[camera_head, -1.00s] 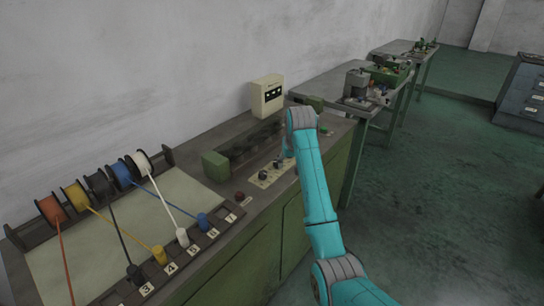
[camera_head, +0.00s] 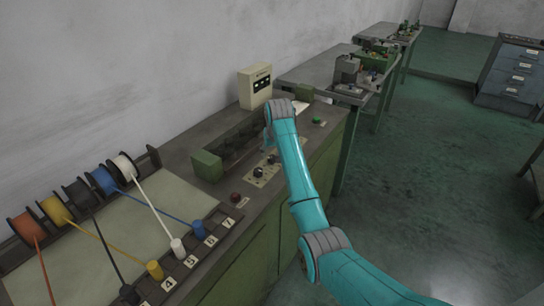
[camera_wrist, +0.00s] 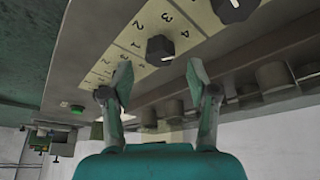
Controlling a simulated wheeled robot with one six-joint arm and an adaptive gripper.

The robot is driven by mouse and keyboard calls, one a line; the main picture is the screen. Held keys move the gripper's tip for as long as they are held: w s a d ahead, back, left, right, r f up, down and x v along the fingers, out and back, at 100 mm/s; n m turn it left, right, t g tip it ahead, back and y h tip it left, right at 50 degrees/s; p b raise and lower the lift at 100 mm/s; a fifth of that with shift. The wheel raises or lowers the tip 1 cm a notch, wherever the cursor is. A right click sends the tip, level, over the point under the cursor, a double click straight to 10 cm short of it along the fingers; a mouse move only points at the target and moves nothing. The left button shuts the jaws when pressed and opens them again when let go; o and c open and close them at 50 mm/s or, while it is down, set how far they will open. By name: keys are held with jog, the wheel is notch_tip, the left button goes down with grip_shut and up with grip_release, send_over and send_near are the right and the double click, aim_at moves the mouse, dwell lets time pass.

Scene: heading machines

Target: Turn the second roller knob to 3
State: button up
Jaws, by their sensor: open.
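A pale panel (camera_head: 264,176) on the green bench machine carries black roller knobs. In the head view the near knob (camera_head: 258,171) and the second knob (camera_head: 272,158) show; my arm covers the panel beyond. In the wrist view the second knob (camera_wrist: 160,47) sits mid-panel amid printed digits, with another knob (camera_wrist: 236,8) at the top edge and a third (camera_wrist: 103,93) partly behind the left finger.
A red button (camera_head: 236,197) and a green button (camera_head: 316,121) lie on the bench top. A green block (camera_head: 207,165) and a cream control box (camera_head: 255,87) stand by the wall. Wire spools (camera_head: 104,180) and numbered pegs fill the near left. Floor at right is clear.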

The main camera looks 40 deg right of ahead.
aim_at(272, 157)
jog(key=shift+x, duration=1.65)
grip_shut()
